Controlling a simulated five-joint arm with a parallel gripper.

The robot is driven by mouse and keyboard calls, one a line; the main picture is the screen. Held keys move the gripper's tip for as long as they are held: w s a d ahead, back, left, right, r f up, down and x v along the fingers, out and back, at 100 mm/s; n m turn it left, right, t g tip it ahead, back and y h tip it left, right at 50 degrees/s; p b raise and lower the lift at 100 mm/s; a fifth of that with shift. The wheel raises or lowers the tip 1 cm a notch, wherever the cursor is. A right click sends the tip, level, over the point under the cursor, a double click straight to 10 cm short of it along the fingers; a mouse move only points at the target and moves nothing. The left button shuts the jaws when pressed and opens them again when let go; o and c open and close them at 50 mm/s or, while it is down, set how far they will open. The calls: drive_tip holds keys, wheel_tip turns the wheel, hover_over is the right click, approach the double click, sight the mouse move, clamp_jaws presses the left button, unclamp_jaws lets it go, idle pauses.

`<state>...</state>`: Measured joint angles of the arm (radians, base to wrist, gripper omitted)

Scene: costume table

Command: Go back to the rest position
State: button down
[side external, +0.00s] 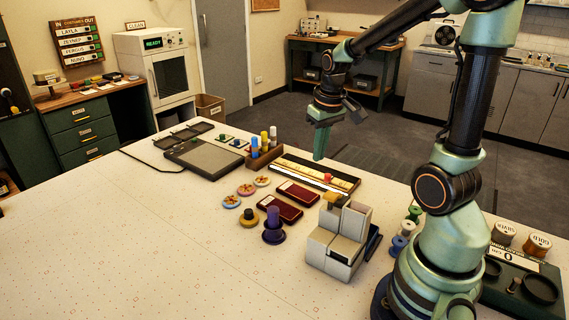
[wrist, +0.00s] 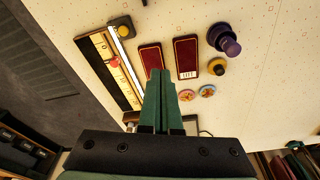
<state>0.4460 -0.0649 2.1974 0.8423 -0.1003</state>
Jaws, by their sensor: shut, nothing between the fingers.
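My gripper (side external: 320,151) is raised above the far edge of the table, with its green fingers pointing down. In the wrist view the two fingers of my gripper (wrist: 161,75) lie together with nothing between them. In the side view my arm arches over from its base at the right edge of the table. The gripper appears apart from the things on the table.
Below lie a long black tray (side external: 284,169) with a yellow strip, two dark red cases (side external: 297,193), a purple stamp-like piece (side external: 273,228) and a grey organiser (side external: 330,262). The table's left front (side external: 120,250) is clear.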

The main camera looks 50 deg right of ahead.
drive_tip(key=s+a+r+n+t, duration=0.1)
drive_tip(key=a+r+n+t, duration=0.1)
drive_tip(key=a+r, duration=0.2)
drive_tip(key=s+a+r+n+t, duration=0.1)
drive_tip(key=a+r, duration=0.3)
drive_tip(key=a, duration=0.7)
drive_tip(key=shift+s+a+n+t+y, duration=0.15)
drive_tip(key=shift+s+n+t+y, duration=0.25)
drive_tip(key=shift+s+n, duration=0.15)
